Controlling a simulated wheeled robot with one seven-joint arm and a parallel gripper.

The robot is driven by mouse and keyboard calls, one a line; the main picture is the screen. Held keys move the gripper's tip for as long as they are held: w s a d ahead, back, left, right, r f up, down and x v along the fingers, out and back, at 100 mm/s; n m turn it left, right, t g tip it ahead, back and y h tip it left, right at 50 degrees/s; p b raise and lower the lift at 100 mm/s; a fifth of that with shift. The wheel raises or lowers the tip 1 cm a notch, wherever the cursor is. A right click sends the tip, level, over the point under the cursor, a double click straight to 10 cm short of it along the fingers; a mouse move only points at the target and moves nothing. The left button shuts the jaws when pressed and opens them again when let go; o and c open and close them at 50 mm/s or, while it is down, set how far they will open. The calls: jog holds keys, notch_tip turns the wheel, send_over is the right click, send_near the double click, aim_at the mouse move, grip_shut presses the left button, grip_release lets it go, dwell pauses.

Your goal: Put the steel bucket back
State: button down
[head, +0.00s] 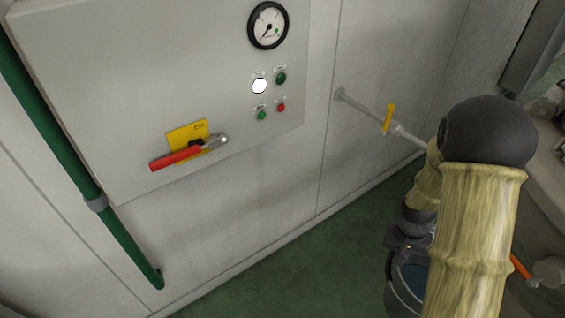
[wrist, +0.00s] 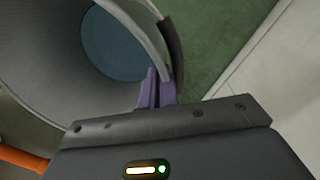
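The steel bucket (head: 397,297) shows low in the head view, partly hidden behind my arm. In the wrist view, the bucket (wrist: 55,45) fills the upper left, and I look down into its grey inside. Its round bottom area is blue; I cannot tell whether that is liquid. My gripper (wrist: 155,92) has its purple fingers close together at the bucket's rim, one on each side of the wall, so it looks shut on the rim. In the head view my gripper (head: 407,242) is a dark shape above the bucket, its fingertips hidden.
A wall panel (head: 80,90) carries a gauge (head: 268,25), buttons and a red-handled lever (head: 176,158). A green pipe (head: 128,247) runs down at left. A pipe with a yellow valve handle (head: 389,119) juts from the wall near my arm. Green floor (head: 300,275) is clear. An orange bar (wrist: 22,158) passes near the bucket.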

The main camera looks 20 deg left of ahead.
jog(key=d+r+n+p, duration=0.3)
jog(key=r+p, duration=2.3)
jog(key=r, duration=1.1)
jog(key=shift+s+r+n+t, duration=0.3)
jog(key=shift+n+t, duration=0.1)
jog(key=shift+n, duration=0.5)
jog(key=shift+s+f, duration=0.1)
jog(key=shift+s, duration=0.05)
